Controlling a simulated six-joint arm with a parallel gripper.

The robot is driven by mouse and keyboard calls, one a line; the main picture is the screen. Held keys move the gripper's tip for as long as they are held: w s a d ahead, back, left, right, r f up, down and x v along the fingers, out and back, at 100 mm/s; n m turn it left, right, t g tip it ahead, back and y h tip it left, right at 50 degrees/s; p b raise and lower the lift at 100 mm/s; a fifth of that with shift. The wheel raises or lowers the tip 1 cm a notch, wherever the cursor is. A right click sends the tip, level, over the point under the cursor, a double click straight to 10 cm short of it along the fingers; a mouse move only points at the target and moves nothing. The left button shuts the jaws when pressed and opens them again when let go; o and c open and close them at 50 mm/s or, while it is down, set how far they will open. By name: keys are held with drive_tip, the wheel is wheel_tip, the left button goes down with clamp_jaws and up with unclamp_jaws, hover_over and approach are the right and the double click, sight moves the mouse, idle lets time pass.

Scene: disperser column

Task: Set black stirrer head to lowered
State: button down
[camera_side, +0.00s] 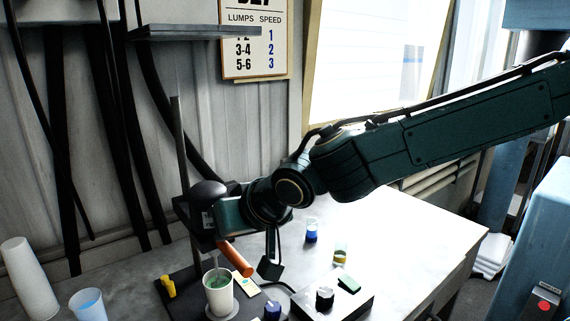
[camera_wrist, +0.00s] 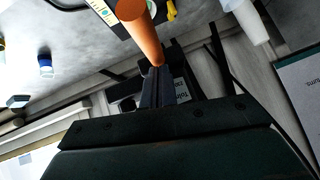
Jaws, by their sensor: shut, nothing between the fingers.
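The black stirrer head (camera_side: 207,192) is on an upright grey column (camera_side: 178,130), above a white cup (camera_side: 218,298) with green contents. A thin shaft seems to reach down to the cup. An orange handle (camera_side: 236,258) slants out below the head; it also shows large at the top of the wrist view (camera_wrist: 143,28). My gripper (camera_wrist: 158,70) is shut and empty, its tips close to the handle's end; I cannot tell whether they touch. In the side view my gripper (camera_side: 226,222) is beside the head and hides part of it.
A yellow knob (camera_side: 168,286) stands left of the cup. Stacked white cups (camera_side: 25,275) and a blue cup (camera_side: 88,304) are at left.

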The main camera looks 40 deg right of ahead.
drive_tip(key=f, duration=0.6)
drive_tip(key=shift+s, duration=0.2)
drive_tip(key=shift+d+r, duration=0.1)
drive_tip(key=shift+r, duration=0.5)
wheel_tip(320, 180, up, 4)
approach(234, 254)
drive_tip(key=shift+w+d+r, duration=0.4)
drive_tip(key=shift+w+r, duration=0.05)
drive_tip(key=shift+w, duration=0.15)
drive_tip(key=shift+w+d+r, duration=0.4)
drive_tip(key=shift+w+r, duration=0.05)
drive_tip(key=shift+w, duration=0.1)
drive_tip(key=shift+d, duration=0.1)
